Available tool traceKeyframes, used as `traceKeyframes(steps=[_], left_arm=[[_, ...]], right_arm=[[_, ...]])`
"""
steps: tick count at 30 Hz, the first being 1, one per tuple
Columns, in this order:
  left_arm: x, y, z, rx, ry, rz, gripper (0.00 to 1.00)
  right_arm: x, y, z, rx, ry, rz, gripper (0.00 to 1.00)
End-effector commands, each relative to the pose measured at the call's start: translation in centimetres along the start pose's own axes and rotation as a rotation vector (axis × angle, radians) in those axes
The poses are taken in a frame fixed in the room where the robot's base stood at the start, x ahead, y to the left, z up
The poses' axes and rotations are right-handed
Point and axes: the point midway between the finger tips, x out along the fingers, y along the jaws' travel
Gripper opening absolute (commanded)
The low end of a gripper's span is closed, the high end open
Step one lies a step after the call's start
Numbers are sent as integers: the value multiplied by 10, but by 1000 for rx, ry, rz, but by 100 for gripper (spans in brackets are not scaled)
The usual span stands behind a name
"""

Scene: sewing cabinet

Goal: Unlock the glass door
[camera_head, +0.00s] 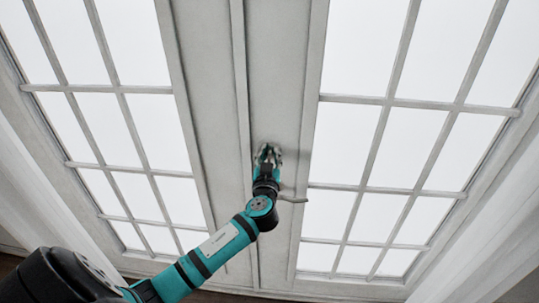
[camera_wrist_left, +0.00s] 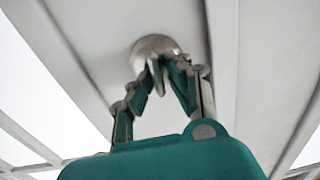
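The glass door (camera_head: 285,75) is a pale double door with many white panes, and its two leaves meet along a centre seam. A round silver lock (camera_wrist_left: 153,46) sits on the flat stile beside that seam. In the head view it is mostly hidden behind my left gripper (camera_head: 267,152). In the wrist view the fingers of my left gripper (camera_wrist_left: 166,70) come together at the front of the lock, closed around a small part at its face. The fingers partly cover that part, so its angle is unclear. My right gripper is in neither view.
A grey lever handle (camera_head: 292,199) sticks out to the right, just below the lock, close to my left wrist. White curtains (camera_head: 40,190) hang at the left, with another (camera_head: 480,245) at the right. Window bars flank the stile.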

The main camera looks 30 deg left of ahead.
Motion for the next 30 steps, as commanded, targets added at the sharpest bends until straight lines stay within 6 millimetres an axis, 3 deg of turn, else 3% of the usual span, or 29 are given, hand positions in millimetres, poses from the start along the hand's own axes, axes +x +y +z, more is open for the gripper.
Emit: traceKeyframes(steps=[16,30], left_arm=[[0,0,1,76,3,-3,0],[0,4,2,467,18,-3,0]], right_arm=[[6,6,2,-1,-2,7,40],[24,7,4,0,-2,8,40]])
